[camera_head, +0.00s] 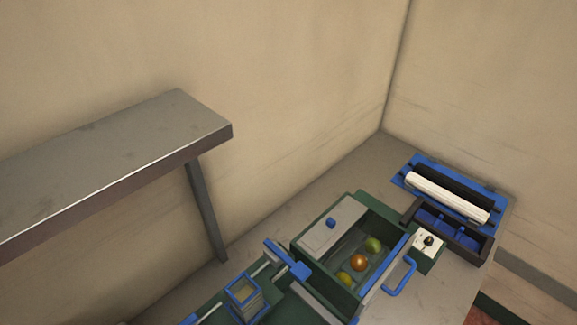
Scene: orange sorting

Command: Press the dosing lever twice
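No part clearly reads as the dosing lever. A blue T-shaped piece (290,263) sits at the left end of the green machine (300,250). A blue loop handle (402,279) sticks out from the machine's right side. A small white box with a black knob (428,241) stands right of the machine. Several fruits, orange and greenish (359,263), lie in the machine's open bin. A small blue-rimmed clear container (243,293) stands at the lower left of the machine. Neither of my grippers is in view.
A grey metal shelf (120,150) with a leg stands at the left. A blue frame with a white roller (447,196) and a dark tray (450,228) with blue dividers lie at the right. Beige walls close off the back. The grey tabletop (375,165) is bare toward the corner.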

